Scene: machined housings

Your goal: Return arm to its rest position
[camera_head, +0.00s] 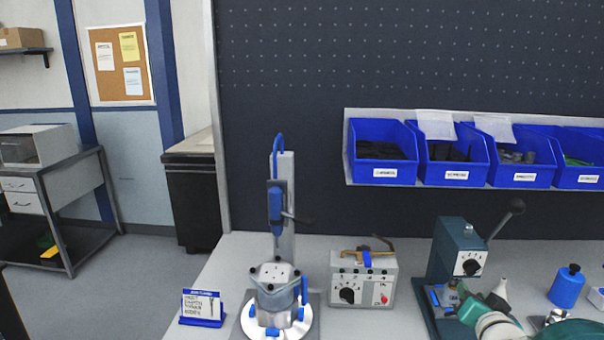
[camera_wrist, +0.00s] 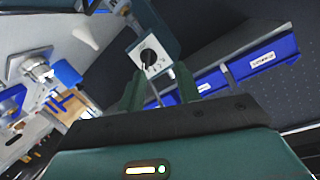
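My gripper (camera_wrist: 158,88) shows in the wrist view, with two green fingers standing apart and no object held between them. A thin rod shows in the gap, behind the fingers. Beyond them is the green bench press (camera_wrist: 149,57) with its white dial plate. In the head view the same press (camera_head: 466,262) stands right of centre on the bench, its lever up to the right. Green and white parts of my arm (camera_head: 520,326) reach in at the lower right of the head view.
A fixture with a metal housing (camera_head: 277,290) stands left on the bench (camera_head: 405,318), beside a control box (camera_head: 362,280). Blue bins (camera_head: 455,172) hang on the pegboard. A blue bottle (camera_head: 566,288) stands at right. A sign (camera_head: 201,308) stands near the bench's left edge.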

